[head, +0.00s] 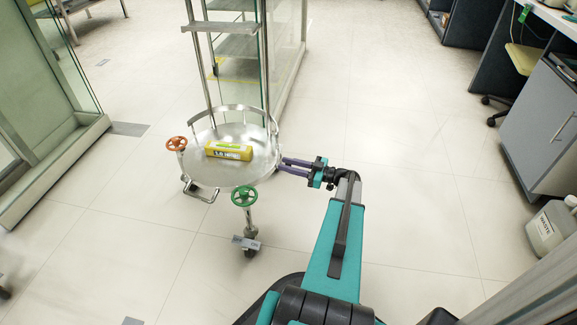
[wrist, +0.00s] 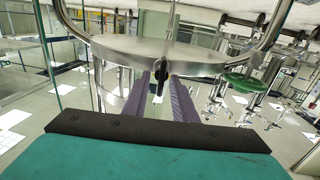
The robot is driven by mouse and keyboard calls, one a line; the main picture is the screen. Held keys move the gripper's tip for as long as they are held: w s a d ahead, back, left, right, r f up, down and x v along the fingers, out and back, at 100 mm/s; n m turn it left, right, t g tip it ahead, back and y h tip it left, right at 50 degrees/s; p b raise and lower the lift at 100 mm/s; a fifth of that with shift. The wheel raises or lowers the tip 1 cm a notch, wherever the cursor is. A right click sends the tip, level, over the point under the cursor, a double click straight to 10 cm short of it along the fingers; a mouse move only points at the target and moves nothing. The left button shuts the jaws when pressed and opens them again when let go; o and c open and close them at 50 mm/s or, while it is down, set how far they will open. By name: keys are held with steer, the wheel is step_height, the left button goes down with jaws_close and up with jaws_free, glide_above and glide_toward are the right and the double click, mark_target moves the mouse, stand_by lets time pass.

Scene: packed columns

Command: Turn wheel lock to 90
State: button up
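A round steel tray table on a wheeled stand (head: 205,172) carries an orange handwheel (head: 177,144) at its left edge and a green handwheel (head: 244,196) at its front edge. The green handwheel also shows at the right in the wrist view (wrist: 249,82). My gripper (head: 283,164) is at the tray's right edge, its purple fingers pointing left at the rim. In the wrist view my gripper (wrist: 160,82) has its fingers apart, with a small dark piece (wrist: 160,72) at the rim between their tips. I cannot tell whether they touch it. Neither handwheel is between the fingers.
A yellow box (head: 228,151) lies on the tray. A steel shelf rack (head: 235,45) and a glass partition (head: 283,50) stand behind it. A grey cabinet (head: 541,125) and a waste jug (head: 552,228) are at the right. The floor between (head: 410,170) is clear.

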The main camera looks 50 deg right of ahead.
jaws_close()
steer(key=shift+d+m, duration=0.1)
steer(key=shift+m, duration=0.3)
steer(key=m+p, duration=0.1)
steer(key=m, duration=0.2)
steer(key=shift+d, duration=0.2)
steer(key=m, duration=0.2)
steer(key=m+p, duration=0.1)
steer(key=shift+w+d+f+m, duration=0.1)
steer(key=shift+w+d+m, duration=0.1)
steer(key=shift+m, duration=0.2)
steer(key=m+p, duration=0.1)
steer(key=m, duration=0.1)
steer(key=m+p, duration=0.2)
steer(key=m, duration=0.1)
steer(key=shift+d+f+m+p, duration=0.2)
steer(key=shift+f+m+p, duration=0.05)
steer(key=shift+m+p, duration=0.1)
steer(key=m+p, duration=0.1)
steer(key=m, duration=0.1)
steer(key=m+p, duration=0.2)
steer(key=shift+f+m, duration=0.35)
steer(key=shift+f, duration=0.05)
